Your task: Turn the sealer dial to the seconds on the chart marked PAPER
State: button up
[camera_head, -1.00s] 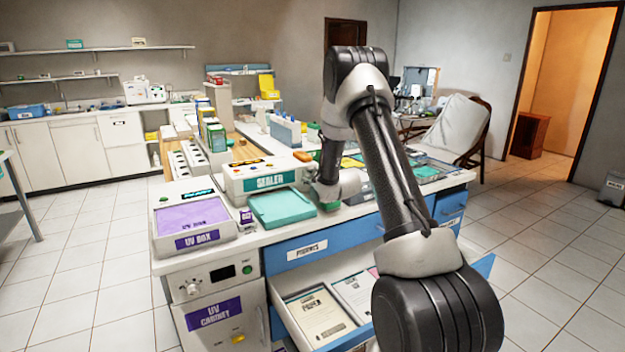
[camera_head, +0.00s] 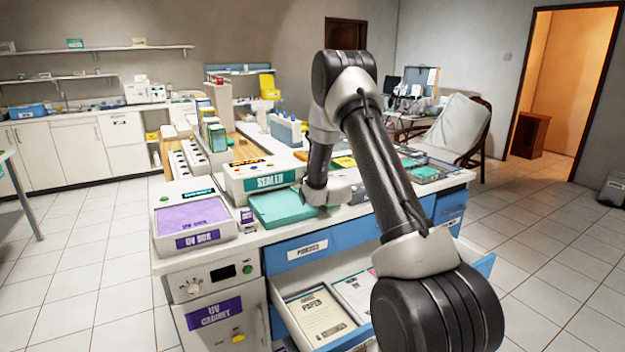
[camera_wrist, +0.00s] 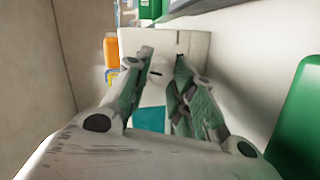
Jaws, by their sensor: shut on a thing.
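The sealer (camera_head: 240,183) is a white box with a teal label, on the counter behind a teal tray (camera_head: 280,210). My gripper (camera_wrist: 165,62) is at the sealer's right end, and the fingers are closed around a small pale dial (camera_wrist: 157,73) on a white face. The dial's marks are too small to read. In the head view my wrist hides the dial and fingertips. The chart marked PAPER (camera_head: 318,312) lies in the open drawer below; its seconds are not readable from here.
The open drawer (camera_head: 300,341) juts out under the counter and holds another sheet (camera_head: 354,290). A purple-topped UV box (camera_head: 192,215) stands left of the tray. An orange object (camera_wrist: 111,50) is near the dial. Blue-fronted drawers continue to the right.

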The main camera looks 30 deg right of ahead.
jog(key=shift+a+f+n+h, duration=0.15)
jog(key=shift+n+h, duration=0.15)
jog(key=shift+n, duration=0.8)
jog(key=o, duration=1)
jog(key=shift+o, duration=0.2)
jog(key=v, duration=1.2)
jog(key=shift+f, duration=0.25)
